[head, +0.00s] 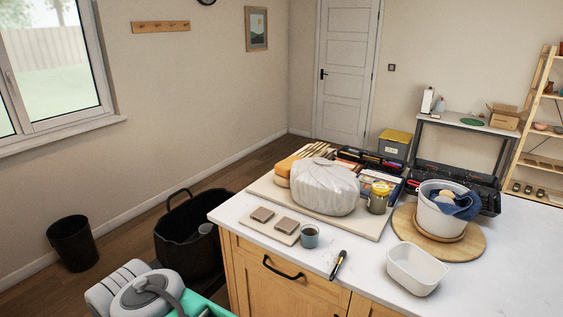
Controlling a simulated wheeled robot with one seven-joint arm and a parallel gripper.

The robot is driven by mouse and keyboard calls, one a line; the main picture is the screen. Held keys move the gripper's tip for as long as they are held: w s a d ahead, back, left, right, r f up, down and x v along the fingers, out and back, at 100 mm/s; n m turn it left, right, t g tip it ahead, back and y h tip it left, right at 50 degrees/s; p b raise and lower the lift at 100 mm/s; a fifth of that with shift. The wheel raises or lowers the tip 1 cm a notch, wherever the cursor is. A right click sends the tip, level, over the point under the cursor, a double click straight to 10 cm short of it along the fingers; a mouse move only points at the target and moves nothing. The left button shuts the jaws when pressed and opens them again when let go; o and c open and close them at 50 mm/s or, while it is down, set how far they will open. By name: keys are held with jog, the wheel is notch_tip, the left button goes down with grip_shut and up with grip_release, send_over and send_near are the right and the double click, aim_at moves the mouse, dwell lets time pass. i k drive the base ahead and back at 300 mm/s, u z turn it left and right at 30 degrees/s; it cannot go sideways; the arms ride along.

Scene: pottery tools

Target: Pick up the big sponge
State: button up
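An orange block that looks like the big sponge (285,168) lies at the back left of the board on the counter. The large pale plastic-wrapped lump (324,187) stands close at its right and hides part of it. My gripper is not in view; only pale rounded links of my arm show at the bottom left, well apart from the sponge.
The board (352,228) also holds a jar with a yellow lid (379,197). A black basket (188,240) is on the floor left of the counter.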

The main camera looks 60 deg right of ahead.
aim_at(283, 168)
jog(key=z, duration=0.35)
jog(key=i, duration=1.1)
jog(key=z, duration=1.45)
jog(key=i, duration=0.8)
jog(key=z, duration=0.9)
